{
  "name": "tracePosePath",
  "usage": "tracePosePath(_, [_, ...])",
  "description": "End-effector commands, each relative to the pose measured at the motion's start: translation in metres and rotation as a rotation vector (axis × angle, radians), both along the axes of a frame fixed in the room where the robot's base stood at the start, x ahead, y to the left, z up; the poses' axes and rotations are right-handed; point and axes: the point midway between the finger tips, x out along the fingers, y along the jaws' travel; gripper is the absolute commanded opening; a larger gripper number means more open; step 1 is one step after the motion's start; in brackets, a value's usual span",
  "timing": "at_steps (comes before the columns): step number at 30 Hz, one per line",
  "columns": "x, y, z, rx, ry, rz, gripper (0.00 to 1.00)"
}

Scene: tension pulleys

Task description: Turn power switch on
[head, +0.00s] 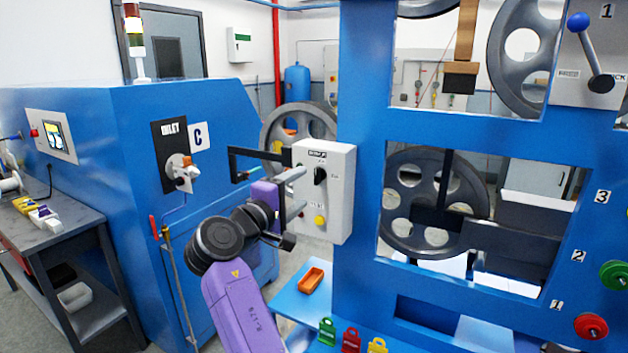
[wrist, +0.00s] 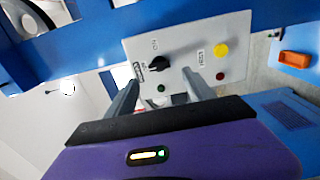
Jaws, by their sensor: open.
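The power switch looks like the black rotary knob (head: 320,176) on the front of a light grey control box (head: 341,190). In the wrist view the knob (wrist: 158,63) lies between and just beyond the fingertips, turned on its side by the camera's angle. Its labels are too small to read surely. My gripper (head: 299,192) is in front of the box, fingers pointing at its face. In the wrist view my gripper (wrist: 160,76) is open and empty, one finger on each side of the knob. I cannot tell whether either finger touches it.
A yellow button (head: 320,220) sits below the knob. The box is fixed to a blue machine frame (head: 362,120). A black handle bar (head: 240,165) stands out left of my gripper. An orange tray (head: 311,280) lies on the blue shelf below.

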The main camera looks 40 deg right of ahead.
Motion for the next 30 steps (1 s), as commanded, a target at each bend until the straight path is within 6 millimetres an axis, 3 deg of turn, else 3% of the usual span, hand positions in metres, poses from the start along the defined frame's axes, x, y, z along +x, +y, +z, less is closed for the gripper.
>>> tracePosePath(15, [0.023,-0.063,0.003,0.001,0.0,-0.003,0.62])
tracePosePath(27, [0.026,-0.072,0.001,0.0,-0.001,-0.001,0.62])
tracePosePath(28, [0.026,-0.072,0.001,0.0,-0.001,-0.001,0.6])
tracePosePath(30, [0.026,-0.072,0.001,0.0,-0.001,-0.001,0.46])
